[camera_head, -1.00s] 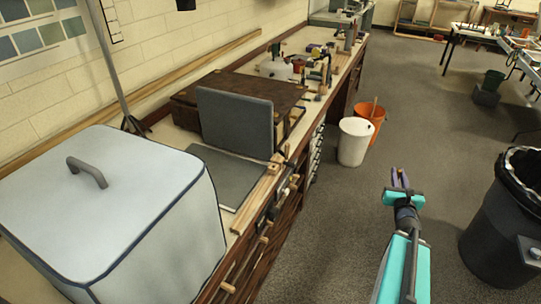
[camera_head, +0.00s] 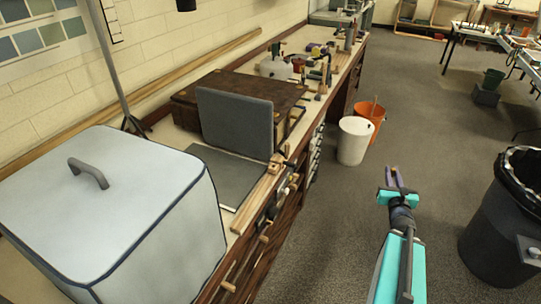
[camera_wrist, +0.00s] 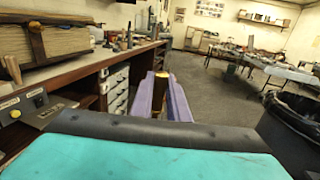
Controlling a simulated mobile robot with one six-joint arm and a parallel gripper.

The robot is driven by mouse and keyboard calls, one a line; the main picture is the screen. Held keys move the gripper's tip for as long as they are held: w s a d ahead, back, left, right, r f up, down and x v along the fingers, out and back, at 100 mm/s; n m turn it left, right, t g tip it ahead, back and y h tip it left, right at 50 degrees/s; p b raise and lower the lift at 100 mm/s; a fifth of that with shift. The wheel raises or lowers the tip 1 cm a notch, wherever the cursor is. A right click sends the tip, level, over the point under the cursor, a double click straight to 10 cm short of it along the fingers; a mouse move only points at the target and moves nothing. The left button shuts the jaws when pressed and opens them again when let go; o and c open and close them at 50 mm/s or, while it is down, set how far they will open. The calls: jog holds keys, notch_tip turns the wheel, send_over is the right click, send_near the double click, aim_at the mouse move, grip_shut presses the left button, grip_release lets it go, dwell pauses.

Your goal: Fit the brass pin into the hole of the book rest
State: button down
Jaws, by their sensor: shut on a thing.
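My gripper (camera_head: 394,174) is held out over the open floor, to the right of the bench and apart from it. In the wrist view its purple fingers (camera_wrist: 162,98) are shut on the brass pin (camera_wrist: 160,80), a short dark-gold piece whose end shows between them. In the head view the pin is too small to make out. What looks like the book rest (camera_head: 235,120) stands on the bench, a grey upright panel behind a flat grey panel with a wooden strip along its front. I cannot make out its hole.
A pale blue lidded box (camera_head: 130,200) fills the near end of the bench. A brown case (camera_head: 195,98) lies behind the grey panel. A white bin (camera_head: 354,142) and an orange bucket (camera_head: 377,113) stand beyond my gripper. A black bin (camera_head: 490,235) is at right.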

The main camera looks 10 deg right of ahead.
jog(key=w+a+n+y+p, duration=0.1)
jog(key=w+a, duration=0.2)
jog(key=a, duration=0.3)
jog(key=shift+t, duration=0.3)
dwell(2.5)
jog(key=w+a+n+y, duration=0.1)
jog(key=w+a, duration=0.3)
jog(key=a, duration=0.4)
jog(key=shift+y, duration=0.5)
dwell(3.3)
